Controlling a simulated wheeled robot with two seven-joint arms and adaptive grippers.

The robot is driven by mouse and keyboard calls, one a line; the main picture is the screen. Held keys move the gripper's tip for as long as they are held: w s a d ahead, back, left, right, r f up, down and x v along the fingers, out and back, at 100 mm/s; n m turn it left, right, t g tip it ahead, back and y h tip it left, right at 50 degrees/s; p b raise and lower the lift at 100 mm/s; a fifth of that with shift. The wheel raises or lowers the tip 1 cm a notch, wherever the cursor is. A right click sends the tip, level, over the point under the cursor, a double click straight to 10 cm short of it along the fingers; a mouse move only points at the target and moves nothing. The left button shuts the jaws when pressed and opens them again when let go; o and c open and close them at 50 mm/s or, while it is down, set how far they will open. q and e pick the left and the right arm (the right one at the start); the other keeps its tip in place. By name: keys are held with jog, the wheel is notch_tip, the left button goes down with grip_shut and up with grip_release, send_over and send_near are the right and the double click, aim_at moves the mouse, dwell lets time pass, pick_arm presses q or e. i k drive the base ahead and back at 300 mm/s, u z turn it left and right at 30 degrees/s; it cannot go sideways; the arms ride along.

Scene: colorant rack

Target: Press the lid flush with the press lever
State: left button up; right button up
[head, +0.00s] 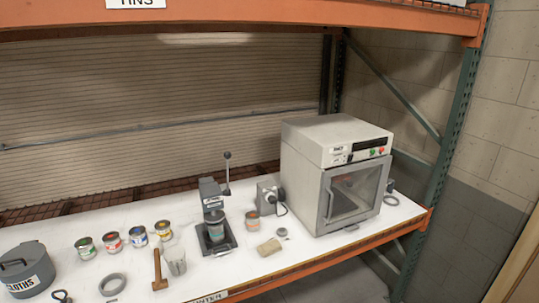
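The grey press (210,194) stands near the middle of the white shelf top. Its press lever (227,172) is on the right side and points upward, with a dark round knob at the top. A grey tin (216,230) stands upright on the press base, under the press head. The lid is too small and too shaded by the press head to tell whether it sits flush on this tin. Neither of my grippers is in the head view.
A mixer-like grey box (267,194) and small tin (252,219) stand right of the press, before a large oven (331,160). A tan block (269,247) lies in front. Left are several paint tins (111,240), a mallet (158,272) and a cloths bin (25,270).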

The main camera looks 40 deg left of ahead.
aim_at(227, 155)
jog(key=z, duration=0.05)
jog(key=i, duration=1)
jog(key=u, duration=1.65)
